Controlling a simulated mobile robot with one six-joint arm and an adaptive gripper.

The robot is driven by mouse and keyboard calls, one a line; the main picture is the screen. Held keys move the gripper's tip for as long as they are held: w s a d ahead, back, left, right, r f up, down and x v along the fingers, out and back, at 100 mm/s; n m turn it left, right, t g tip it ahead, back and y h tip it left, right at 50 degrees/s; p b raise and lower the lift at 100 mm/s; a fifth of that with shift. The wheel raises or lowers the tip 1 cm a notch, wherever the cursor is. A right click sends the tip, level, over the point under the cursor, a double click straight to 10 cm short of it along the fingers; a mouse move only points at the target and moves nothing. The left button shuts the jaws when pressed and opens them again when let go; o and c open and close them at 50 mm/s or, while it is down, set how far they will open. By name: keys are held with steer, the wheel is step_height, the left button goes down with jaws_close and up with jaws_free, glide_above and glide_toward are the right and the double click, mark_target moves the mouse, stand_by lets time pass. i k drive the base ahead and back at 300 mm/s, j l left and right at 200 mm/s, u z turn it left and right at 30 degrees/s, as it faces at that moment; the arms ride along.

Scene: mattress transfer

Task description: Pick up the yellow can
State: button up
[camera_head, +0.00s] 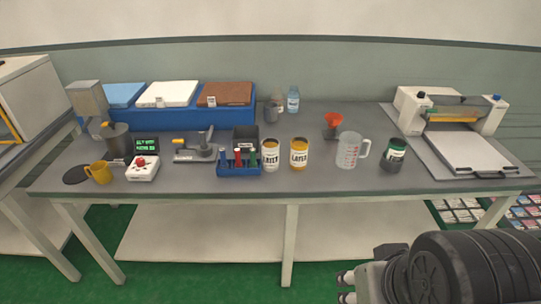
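A yellow can (299,154) with a white lettered label stands upright on the grey table. A similar, mostly white can (270,156) stands close on its left. My gripper (346,287) is at the bottom, right of centre, in front of the table and well apart from the cans. Its two light fingertips point left with a gap between them, and nothing shows between them. Part of my dark arm lies to its right.
Left of the cans is a blue rack (239,168) with coloured tubes. To the right stand a clear measuring jug (348,150), a dark green jar (394,154) and a white press machine (470,135). A red funnel (333,121) stands behind. The table's front strip is clear below the cans.

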mark_target(299, 145)
steer(key=i+j+u, duration=0.15)
steer(key=i, duration=0.25)
steer(key=i+j+u, duration=0.2)
steer(key=i+j, duration=0.15)
steer(key=i+j+u, duration=0.15)
steer(key=i, duration=0.35)
